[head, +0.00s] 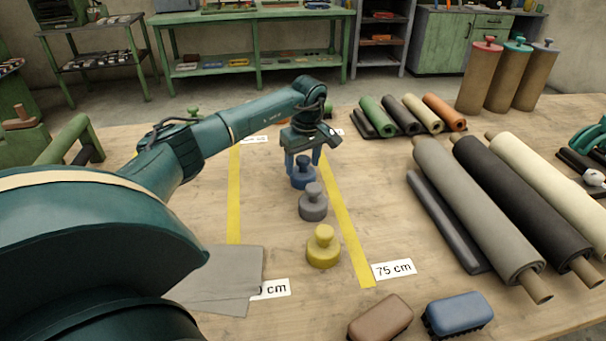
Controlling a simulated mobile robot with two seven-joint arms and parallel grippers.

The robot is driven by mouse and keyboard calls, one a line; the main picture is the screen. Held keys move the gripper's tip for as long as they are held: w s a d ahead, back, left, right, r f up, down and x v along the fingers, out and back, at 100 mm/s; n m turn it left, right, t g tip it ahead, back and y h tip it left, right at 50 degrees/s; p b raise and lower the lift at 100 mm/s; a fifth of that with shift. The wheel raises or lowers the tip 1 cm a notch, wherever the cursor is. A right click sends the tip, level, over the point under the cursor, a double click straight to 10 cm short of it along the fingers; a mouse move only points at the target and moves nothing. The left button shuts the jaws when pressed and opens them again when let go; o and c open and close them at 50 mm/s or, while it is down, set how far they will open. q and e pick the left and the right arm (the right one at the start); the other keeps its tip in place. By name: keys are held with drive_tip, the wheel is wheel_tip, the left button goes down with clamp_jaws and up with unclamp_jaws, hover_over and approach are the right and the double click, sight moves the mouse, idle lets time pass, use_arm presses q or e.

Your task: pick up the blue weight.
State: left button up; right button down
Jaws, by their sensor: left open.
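The blue weight (303,180) stands upright on the table between two yellow tape lines, at the far end of a row of weights. My left gripper (303,167) is directly over it, pointing down, with its blue fingers open on either side of the weight's knob. I cannot tell whether the fingers touch it. A grey weight (313,207) stands just in front of the blue one, and a yellow weight (323,251) is nearer still. My right gripper is not in view.
Large grey (475,205), black and cream rolls lie at the right. Smaller rolls (405,115) lie behind. Brown (380,318) and blue (456,314) brushes are at the front edge. A grey sheet (215,283) lies left of the yellow weight. The table between the tape lines and large rolls is mostly clear.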

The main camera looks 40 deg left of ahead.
use_arm(q)
clamp_jaws()
idle(0.5)
drive_tip(key=shift+w+r, duration=0.1)
drive_tip(key=shift+r, duration=0.05)
